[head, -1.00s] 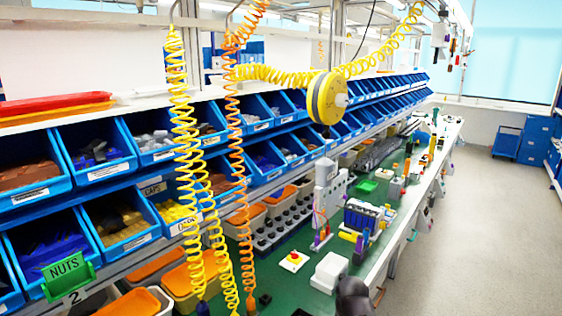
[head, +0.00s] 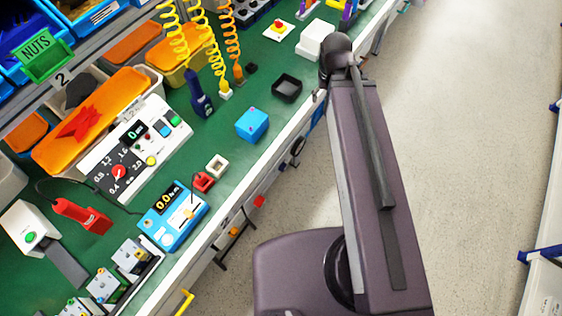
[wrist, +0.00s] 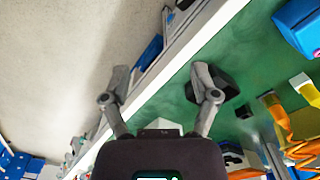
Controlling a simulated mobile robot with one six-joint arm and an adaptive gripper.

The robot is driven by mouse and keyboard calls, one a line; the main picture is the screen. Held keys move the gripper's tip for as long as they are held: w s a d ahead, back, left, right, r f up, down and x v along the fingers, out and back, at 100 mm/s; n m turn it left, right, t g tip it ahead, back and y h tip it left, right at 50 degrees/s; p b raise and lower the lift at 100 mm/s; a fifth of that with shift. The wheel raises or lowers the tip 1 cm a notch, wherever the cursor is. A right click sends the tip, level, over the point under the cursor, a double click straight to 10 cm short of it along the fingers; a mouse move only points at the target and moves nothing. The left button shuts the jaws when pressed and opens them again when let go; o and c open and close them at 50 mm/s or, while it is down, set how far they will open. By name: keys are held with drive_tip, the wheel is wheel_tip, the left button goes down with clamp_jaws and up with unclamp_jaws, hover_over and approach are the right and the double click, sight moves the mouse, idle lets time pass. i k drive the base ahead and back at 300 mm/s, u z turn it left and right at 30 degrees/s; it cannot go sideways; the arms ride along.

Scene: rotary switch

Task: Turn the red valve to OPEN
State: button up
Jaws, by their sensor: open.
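No part marked OPEN is readable, and I cannot tell for sure which red part is the valve. A small round red knob (head: 118,171) sits on a white control box (head: 140,150) with a number scale around it, in the left of the head view. A red star-shaped piece (head: 80,124) lies on an orange lid behind that box. My gripper (wrist: 160,85) is open and empty in the wrist view, its fingers spread over the bench edge. It is far from the control box; in the head view only my arm shows clearly, at the right of the bench.
A blue cube (head: 252,124), a black tray (head: 287,88) and a blue meter (head: 173,215) stand on the green bench top. A red tool (head: 82,215) lies at the left. Coiled yellow and orange hoses hang behind.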

sight(259, 200)
drive_tip(key=u, duration=0.3)
drive_tip(key=k, duration=1.1)
drive_tip(key=u, duration=0.45)
drive_tip(key=i, duration=1)
drive_tip(key=z, duration=0.05)
